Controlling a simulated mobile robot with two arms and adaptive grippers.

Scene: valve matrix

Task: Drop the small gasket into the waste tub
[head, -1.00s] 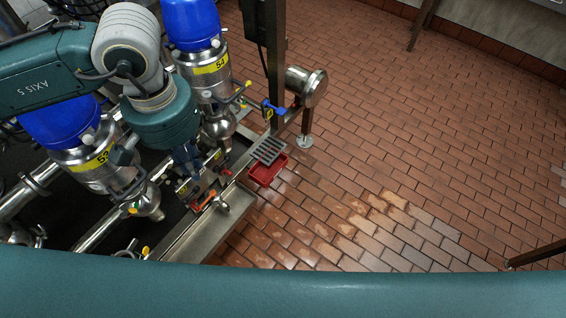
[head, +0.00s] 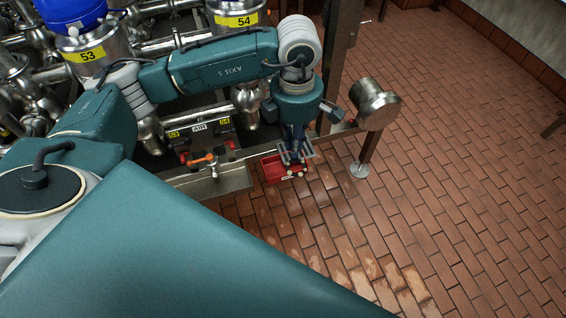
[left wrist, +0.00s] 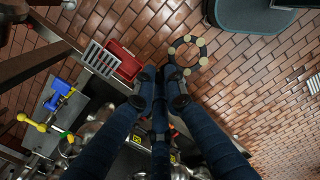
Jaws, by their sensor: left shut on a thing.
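My left gripper (head: 294,158) is shut on a dark ring with pale dots, the gasket, at its fingertips. In the left wrist view, the gasket (left wrist: 202,50) sticks out beyond the fingertips (left wrist: 163,72). The red tub (head: 270,170) hangs at the front edge of the metal frame; in the head view the gripper and gasket overlap its right part. In the left wrist view the tub (left wrist: 127,64) lies left of the fingertips and the gasket, and the gasket is not over it in that picture. The height of the gasket above the tub is hard to tell. My right gripper is not in view.
A grey slotted rack (left wrist: 101,59) sits beside the tub. A steel trough (head: 225,180) with an orange-handled valve (head: 203,160) lies left of it. An upright post and a steel cylinder (head: 374,104) stand to the right. The brick floor (head: 440,170) is open.

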